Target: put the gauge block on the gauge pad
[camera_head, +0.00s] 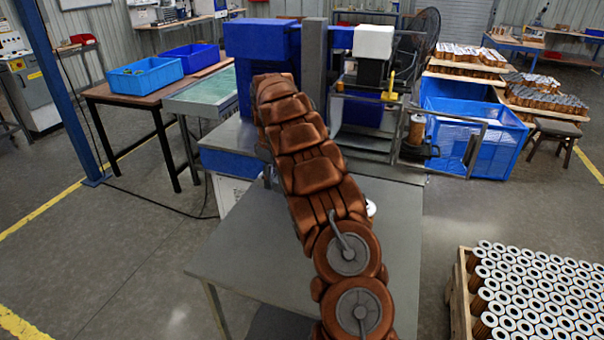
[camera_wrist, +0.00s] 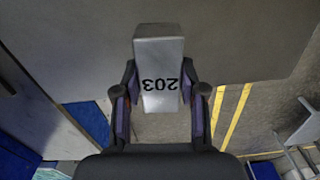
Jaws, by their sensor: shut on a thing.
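The gauge block (camera_wrist: 159,52) is a pale grey, oblong block marked 203, which reads upside down in the wrist view. My gripper (camera_wrist: 160,88) is shut on it, with one dark finger against each side. The block's far end sticks out beyond the fingertips. In the head view my arm hides the gripper and the block. I cannot make out the gauge pad in either view. A small white thing (camera_head: 371,208) shows at the right edge of my arm, mostly hidden, and I cannot tell what it is.
A grey table (camera_head: 235,262) lies under my arm, with bare surface on both sides. A machine with a blue housing (camera_head: 257,42) stands behind it. A blue mesh crate (camera_head: 495,148) is at the right. A pallet of many cartridges (camera_head: 535,290) stands at the front right.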

